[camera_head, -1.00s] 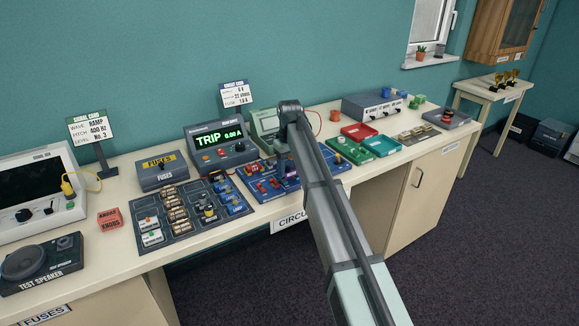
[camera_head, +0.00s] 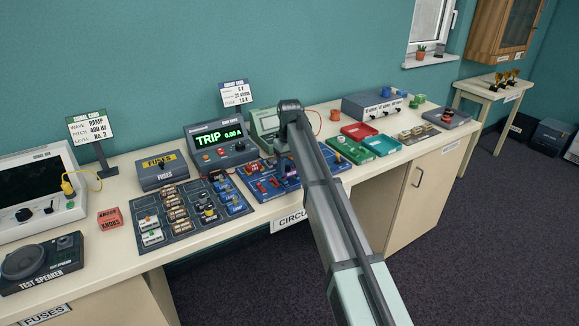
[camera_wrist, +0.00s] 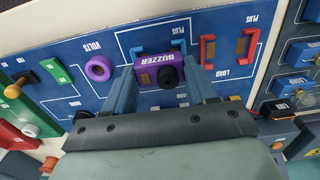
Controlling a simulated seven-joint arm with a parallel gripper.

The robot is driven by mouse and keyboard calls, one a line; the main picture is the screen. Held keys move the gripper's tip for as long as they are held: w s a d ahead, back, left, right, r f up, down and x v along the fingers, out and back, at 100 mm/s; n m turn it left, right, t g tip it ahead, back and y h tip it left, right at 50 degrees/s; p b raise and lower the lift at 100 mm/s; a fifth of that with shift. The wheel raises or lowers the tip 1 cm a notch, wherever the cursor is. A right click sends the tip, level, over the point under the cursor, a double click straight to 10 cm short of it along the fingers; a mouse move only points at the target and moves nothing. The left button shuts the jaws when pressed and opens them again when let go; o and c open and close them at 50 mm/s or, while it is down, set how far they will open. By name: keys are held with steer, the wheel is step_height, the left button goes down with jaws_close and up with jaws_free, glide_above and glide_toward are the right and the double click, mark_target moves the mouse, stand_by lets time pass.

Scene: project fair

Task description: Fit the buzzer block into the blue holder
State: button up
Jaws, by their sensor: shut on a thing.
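The purple buzzer block (camera_wrist: 150,85), with a black round knob, is between the two fingers of my gripper (camera_wrist: 163,72) in the wrist view. My gripper is shut on it, over the blue circuit board (camera_wrist: 212,22). Blue edges of a holder (camera_wrist: 135,52) show just beyond the block, inside the white printed outline. The block hides most of this holder, and I cannot tell whether the block is seated in it. In the head view, a bit of purple (camera_head: 291,173) shows beside my arm over the board; my arm hides most of the gripper.
Red holders (camera_wrist: 207,50) stand to the right of the block in the wrist view, and a purple ring (camera_wrist: 98,68) to the left. A dark tray of parts (camera_head: 180,225) lies left of the board. The trip meter (camera_head: 220,140) stands behind it.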

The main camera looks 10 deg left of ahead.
steer(key=shift+f, duration=0.7)
stand_by(1.1)
steer(key=o, duration=1.4)
steer(key=shift+r, duration=0.1)
steer(key=shift+r, duration=3.95)
